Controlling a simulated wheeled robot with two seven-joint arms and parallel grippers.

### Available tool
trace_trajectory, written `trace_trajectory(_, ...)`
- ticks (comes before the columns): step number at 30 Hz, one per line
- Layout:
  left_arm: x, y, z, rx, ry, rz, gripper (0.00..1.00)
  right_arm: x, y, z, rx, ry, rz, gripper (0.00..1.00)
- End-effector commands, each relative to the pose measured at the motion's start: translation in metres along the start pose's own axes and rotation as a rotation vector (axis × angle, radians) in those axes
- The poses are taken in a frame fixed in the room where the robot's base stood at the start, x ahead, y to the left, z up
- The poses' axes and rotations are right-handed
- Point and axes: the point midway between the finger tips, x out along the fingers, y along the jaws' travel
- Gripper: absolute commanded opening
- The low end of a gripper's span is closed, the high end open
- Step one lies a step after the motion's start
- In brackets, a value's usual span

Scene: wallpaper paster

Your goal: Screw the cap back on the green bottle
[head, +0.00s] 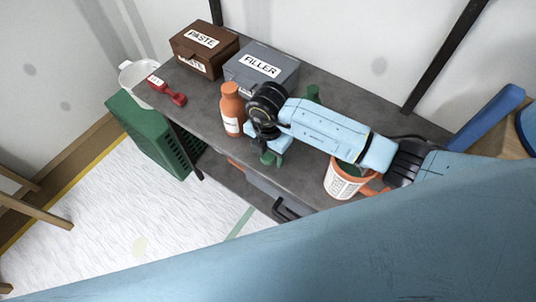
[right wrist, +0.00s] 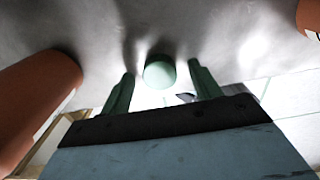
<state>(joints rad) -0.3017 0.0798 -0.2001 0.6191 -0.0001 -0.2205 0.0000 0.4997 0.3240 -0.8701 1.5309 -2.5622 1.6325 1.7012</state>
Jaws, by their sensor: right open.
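My right gripper (head: 270,156) points down at the front of the grey table, with its green fingers partly hidden by the wrist. In the right wrist view the gripper (right wrist: 160,88) is open. A small round green piece (right wrist: 160,72), which looks like the cap, shows between the two fingers with a gap on each side. I cannot tell its exact height against the fingertips. A green piece (head: 313,93), perhaps the top of the green bottle, sticks up behind my right forearm, which hides the rest. My left gripper is not in view.
An orange bottle (head: 232,110) stands close left of the gripper. The paste box (head: 203,48), filler box (head: 261,68) and a red tool (head: 167,91) are farther left. An orange cup (head: 345,181) is to the right. A green crate (head: 150,137) is at the table's left end.

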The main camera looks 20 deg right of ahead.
Motion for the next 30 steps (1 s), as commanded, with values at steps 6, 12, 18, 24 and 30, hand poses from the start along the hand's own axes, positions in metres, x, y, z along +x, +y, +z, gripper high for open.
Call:
trace_trajectory(6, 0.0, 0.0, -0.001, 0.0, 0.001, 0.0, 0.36, 0.0, 0.0, 0.0, 0.0, 0.0, 0.0, 0.52)
trace_trajectory(12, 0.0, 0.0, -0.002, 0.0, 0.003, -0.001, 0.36, -0.001, 0.0, 0.0, 0.0, 0.0, 0.0, 0.26)
trace_trajectory(18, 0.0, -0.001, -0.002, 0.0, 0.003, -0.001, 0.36, -0.001, 0.0, 0.0, 0.0, -0.001, 0.0, 0.15)
trace_trajectory(24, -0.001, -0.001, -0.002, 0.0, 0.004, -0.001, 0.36, -0.008, 0.0, 0.001, 0.0, -0.001, 0.001, 0.15)
trace_trajectory(30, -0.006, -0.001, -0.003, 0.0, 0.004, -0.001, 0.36, -0.046, 0.001, 0.001, 0.0, -0.003, 0.005, 0.15)
